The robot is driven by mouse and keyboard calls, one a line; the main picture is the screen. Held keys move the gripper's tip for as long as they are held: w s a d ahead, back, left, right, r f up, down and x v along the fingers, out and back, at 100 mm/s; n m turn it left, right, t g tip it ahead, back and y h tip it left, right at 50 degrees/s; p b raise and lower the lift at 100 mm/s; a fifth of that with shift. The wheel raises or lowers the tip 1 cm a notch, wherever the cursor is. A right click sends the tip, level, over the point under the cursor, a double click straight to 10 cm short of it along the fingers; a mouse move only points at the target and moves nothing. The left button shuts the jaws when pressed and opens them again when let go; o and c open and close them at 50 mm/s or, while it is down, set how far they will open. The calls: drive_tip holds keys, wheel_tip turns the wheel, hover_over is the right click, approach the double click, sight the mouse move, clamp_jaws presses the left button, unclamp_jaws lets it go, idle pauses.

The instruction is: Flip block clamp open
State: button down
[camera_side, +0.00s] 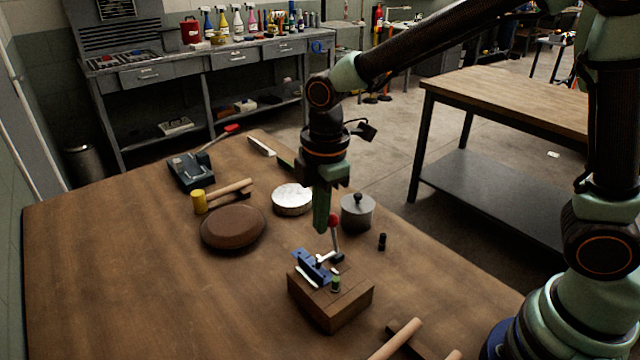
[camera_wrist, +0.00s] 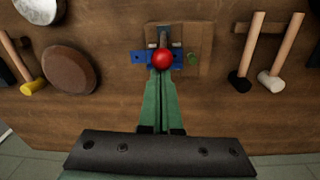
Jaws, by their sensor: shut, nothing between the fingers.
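The block clamp sits on a wooden block (camera_side: 331,303) near the table's front. It has a blue bracket (camera_side: 311,268), a metal lever and a red ball knob (camera_side: 334,220). The lever stands roughly upright in the side view. In the wrist view the red knob (camera_wrist: 162,58) lies just beyond my fingertips, over the blue bracket (camera_wrist: 139,57). My gripper (camera_side: 321,228) points down, shut and empty, close beside the knob. Its green fingers are together in the wrist view (camera_wrist: 161,76). I cannot tell whether the fingertips touch the knob.
A brown round pad (camera_side: 233,227), a yellow-headed mallet (camera_side: 200,201), a white round tin (camera_side: 292,199) and a lidded metal pot (camera_side: 358,211) stand behind the block. A small black cylinder (camera_side: 382,242) is to its right. Hammers (camera_side: 403,337) lie at the front. The table's left is clear.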

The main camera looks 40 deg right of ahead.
drive_tip(key=shift+d+r, duration=0.15)
drive_tip(key=shift+d, duration=0.3)
drive_tip(key=shift+d+r, duration=0.15)
drive_tip(key=shift+d, duration=0.6)
drive_tip(key=d+f, duration=0.4)
drive_tip(key=d, duration=0.5)
drive_tip(key=shift+d, duration=0.4)
drive_tip(key=shift+r, duration=0.1)
